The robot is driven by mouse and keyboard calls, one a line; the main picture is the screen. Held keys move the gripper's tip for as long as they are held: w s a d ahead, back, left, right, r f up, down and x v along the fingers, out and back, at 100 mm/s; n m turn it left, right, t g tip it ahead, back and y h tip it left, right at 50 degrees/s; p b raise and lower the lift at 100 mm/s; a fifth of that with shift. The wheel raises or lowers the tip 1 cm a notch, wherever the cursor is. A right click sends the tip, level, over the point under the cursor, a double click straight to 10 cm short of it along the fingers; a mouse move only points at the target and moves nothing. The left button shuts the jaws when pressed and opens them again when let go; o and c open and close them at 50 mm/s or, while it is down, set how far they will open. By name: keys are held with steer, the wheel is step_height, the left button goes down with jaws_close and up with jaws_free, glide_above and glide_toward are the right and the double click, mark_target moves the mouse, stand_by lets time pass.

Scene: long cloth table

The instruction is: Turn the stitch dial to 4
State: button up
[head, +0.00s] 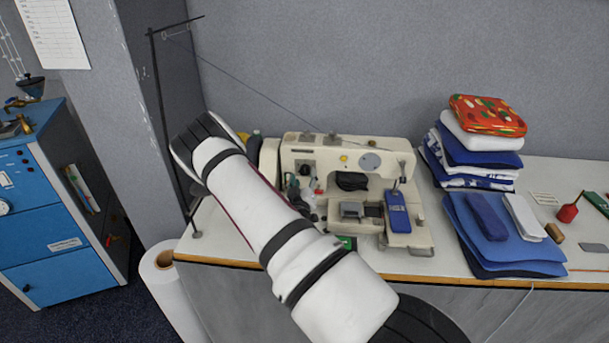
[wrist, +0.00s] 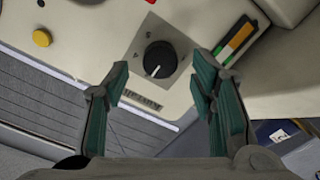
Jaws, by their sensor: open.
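The stitch dial (wrist: 160,57) is a round black knob on a grey square plate on the cream sewing machine (head: 330,150). Its white pointer mark points toward the bottom of the wrist view, slightly left. I see no contact with the knob, and nothing is between the fingers. In the head view my arm crosses in front of the machine's left part, and I cannot make out the dial there.
A yellow button (wrist: 41,37) sits left of the dial, and a coloured label (wrist: 236,40) right of it. A thread stand (head: 160,100) rises behind my arm. Folded cloth (head: 480,145) is stacked right of the machine. A blue cabinet (head: 50,210) stands at the left.

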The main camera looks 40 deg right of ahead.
mark_target(305, 170)
steer(key=shift+x, duration=1.3)
steer(key=shift+c, duration=0.5)
steer(key=c, duration=1)
steer(key=shift+c, duration=0.2)
steer(key=shift+s+m, duration=0.1)
steer(key=shift+m, duration=0.2)
steer(key=m+p, duration=0.3)
steer(key=m, duration=0.2)
steer(key=m+p, duration=0.2)
steer(key=m, duration=0.4)
steer(key=shift+f, duration=0.1)
steer(key=shift+m, duration=0.3)
